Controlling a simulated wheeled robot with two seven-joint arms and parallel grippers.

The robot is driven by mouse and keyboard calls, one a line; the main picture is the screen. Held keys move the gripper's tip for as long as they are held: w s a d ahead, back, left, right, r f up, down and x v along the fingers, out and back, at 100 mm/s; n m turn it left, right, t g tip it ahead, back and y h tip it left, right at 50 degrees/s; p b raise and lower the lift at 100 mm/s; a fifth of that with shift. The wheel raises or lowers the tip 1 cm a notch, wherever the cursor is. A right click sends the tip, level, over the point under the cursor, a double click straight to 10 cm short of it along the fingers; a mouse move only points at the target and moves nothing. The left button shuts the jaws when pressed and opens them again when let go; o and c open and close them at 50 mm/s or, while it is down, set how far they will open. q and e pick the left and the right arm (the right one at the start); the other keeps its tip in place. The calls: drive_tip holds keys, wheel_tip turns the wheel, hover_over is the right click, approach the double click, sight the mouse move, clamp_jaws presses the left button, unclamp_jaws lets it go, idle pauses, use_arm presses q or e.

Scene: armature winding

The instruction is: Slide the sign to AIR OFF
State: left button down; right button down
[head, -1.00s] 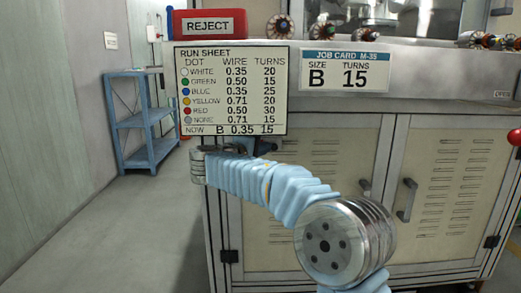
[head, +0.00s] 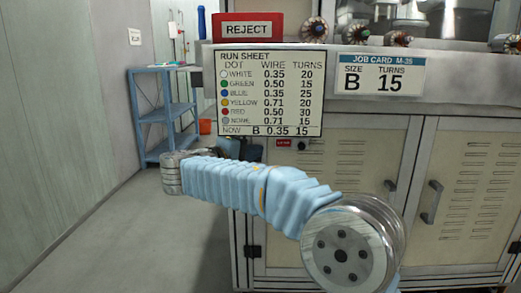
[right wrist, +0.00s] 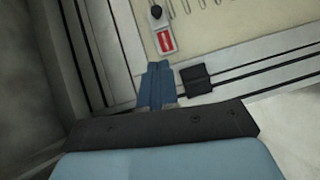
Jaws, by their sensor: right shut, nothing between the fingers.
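The sign seems to be the small red plate (head: 283,143) on the cabinet front, just below the run sheet; its lettering is too small to read. A dark round knob (head: 302,145) sits beside it. In the right wrist view the red plate (right wrist: 165,41) is at top centre in a pale holder, with the black knob (right wrist: 157,12) above it. My right gripper's blue fingers (right wrist: 157,85) are shut and empty, pointing toward the plate and apart from it in the picture. My left gripper is out of view.
The run sheet (head: 268,92) and job card (head: 379,73) hang at the bench's front edge. A red REJECT bin (head: 249,27) stands on top. Cabinet doors with handles (head: 431,202) are at right. A blue shelf (head: 165,115) stands at left beyond clear floor.

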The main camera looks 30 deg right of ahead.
idle(0.5)
drive_tip(key=a+f+n+g+y, duration=0.1)
drive_tip(key=a+f+n+y, duration=0.15)
drive_tip(key=f, duration=0.95)
drive_tip(key=a+f+n+g+y, duration=0.1)
drive_tip(key=a+f+y, duration=0.25)
drive_tip(key=f, duration=0.85)
drive_tip(key=a+f+n+g+y, duration=0.15)
drive_tip(key=f+y, duration=0.25)
drive_tip(key=f, duration=0.9)
drive_tip(key=s+a+f+m+g+y, duration=0.1)
drive_tip(key=s+a+f+m+y, duration=0.45)
drive_tip(key=s+f, duration=0.7)
drive_tip(key=s+a+f+m+g+y, duration=0.1)
drive_tip(key=s+a+f+m+y, duration=0.4)
drive_tip(key=s+f, duration=0.75)
wheel_tip(320, 180, up, 14)
drive_tip(key=a+p, duration=0.1)
drive_tip(key=p, duration=1.2)
drive_tip(key=shift+s+a+f+h+p, duration=0.15)
drive_tip(key=shift+a+h+p, duration=0.15)
drive_tip(key=shift+a+h, duration=0.05)
